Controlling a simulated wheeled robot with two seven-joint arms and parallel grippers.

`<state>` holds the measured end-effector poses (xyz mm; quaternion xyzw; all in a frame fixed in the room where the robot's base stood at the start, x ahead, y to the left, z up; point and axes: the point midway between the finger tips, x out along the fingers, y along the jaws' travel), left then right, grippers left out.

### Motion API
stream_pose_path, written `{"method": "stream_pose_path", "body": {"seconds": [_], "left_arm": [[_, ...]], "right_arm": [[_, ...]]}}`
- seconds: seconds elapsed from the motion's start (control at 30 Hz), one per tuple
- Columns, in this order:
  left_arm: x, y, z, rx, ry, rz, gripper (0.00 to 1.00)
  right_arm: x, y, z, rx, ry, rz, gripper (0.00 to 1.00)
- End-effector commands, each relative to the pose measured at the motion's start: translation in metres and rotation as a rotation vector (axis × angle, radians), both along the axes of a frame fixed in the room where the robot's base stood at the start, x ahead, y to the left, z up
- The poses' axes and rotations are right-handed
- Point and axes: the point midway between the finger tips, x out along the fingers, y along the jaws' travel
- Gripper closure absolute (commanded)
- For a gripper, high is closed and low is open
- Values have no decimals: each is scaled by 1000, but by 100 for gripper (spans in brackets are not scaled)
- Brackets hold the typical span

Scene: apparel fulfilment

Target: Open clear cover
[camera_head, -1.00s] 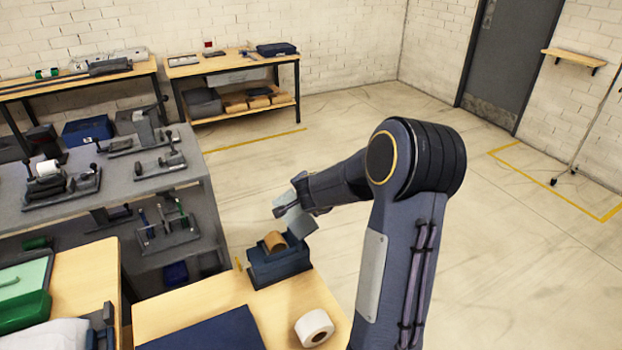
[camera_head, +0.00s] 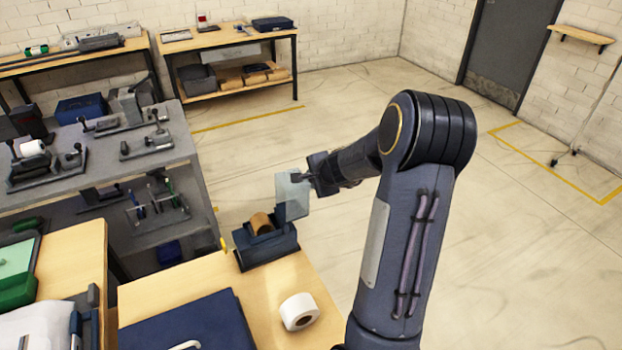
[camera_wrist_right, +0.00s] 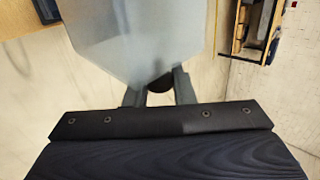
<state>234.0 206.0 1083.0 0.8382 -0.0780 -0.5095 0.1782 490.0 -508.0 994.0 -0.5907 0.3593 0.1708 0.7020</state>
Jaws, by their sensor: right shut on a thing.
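The clear cover (camera_head: 292,196) stands nearly upright at the back right of a dark blue dispenser (camera_head: 268,252) that holds a brown roll (camera_head: 261,223). My right gripper (camera_head: 301,177) is shut on the cover at its upper right edge. In the right wrist view the cover (camera_wrist_right: 135,35) fills the upper middle, and the right gripper's fingers (camera_wrist_right: 159,88) meet a dark round tab at its near edge. My left gripper is not in view.
The dispenser sits at the far corner of a wooden table (camera_head: 175,290). A white tape roll (camera_head: 299,311) and a dark blue case (camera_head: 195,325) lie nearer on it. A grey bench (camera_head: 180,160) with several fixtures stands at the left. The floor to the right is open.

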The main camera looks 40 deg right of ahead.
Motion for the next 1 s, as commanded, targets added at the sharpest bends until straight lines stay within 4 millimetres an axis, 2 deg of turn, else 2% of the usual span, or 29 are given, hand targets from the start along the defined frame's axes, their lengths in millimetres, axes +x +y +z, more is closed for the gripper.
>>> {"method": "stream_pose_path", "body": {"seconds": [0.27,0.3,0.43,0.73,1.0], "left_arm": [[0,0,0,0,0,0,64],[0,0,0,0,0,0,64],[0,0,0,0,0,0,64],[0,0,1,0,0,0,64],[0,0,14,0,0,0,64]], "right_arm": [[0,0,0,-1,1,0,100],[0,0,0,-1,1,0,76],[0,0,0,-1,1,0,59],[-2,1,3,-2,0,1,59],[-31,8,35,-2,-1,0,59]]}}
